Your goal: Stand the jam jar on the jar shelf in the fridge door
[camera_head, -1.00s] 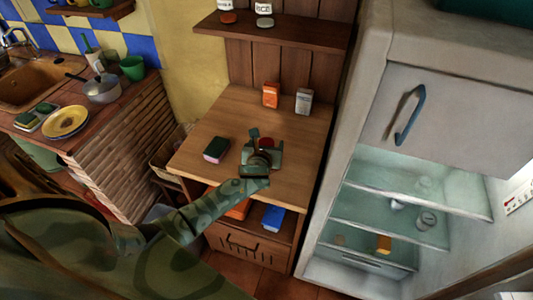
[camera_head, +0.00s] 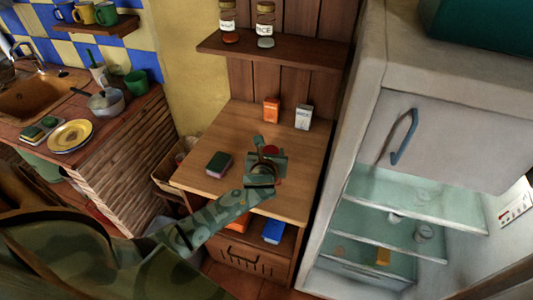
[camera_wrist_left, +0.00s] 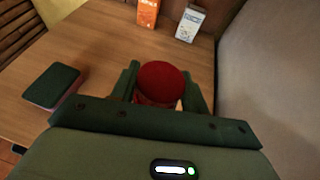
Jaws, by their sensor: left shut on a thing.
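The jam jar has a red lid, seen between the fingers in the left wrist view (camera_wrist_left: 160,80); a bit of red shows in the head view (camera_head: 271,151). My left gripper (camera_head: 266,160) is shut on the jar at the right part of the wooden table. The fingers hide most of the jar, and I cannot tell if it touches the tabletop. The fridge (camera_head: 330,215) stands open at the right, with glass shelves (camera_head: 420,203) inside. I cannot make out the door's jar shelf. My right gripper is not in view.
A dark sponge (camera_head: 218,166) lies left of the gripper on the table (camera_head: 205,147). An orange box (camera_head: 271,110) and a white-grey carton (camera_head: 303,117) stand behind. A wall shelf (camera_head: 280,52) with two jars hangs above. A closed upper fridge door has a blue handle (camera_head: 404,137).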

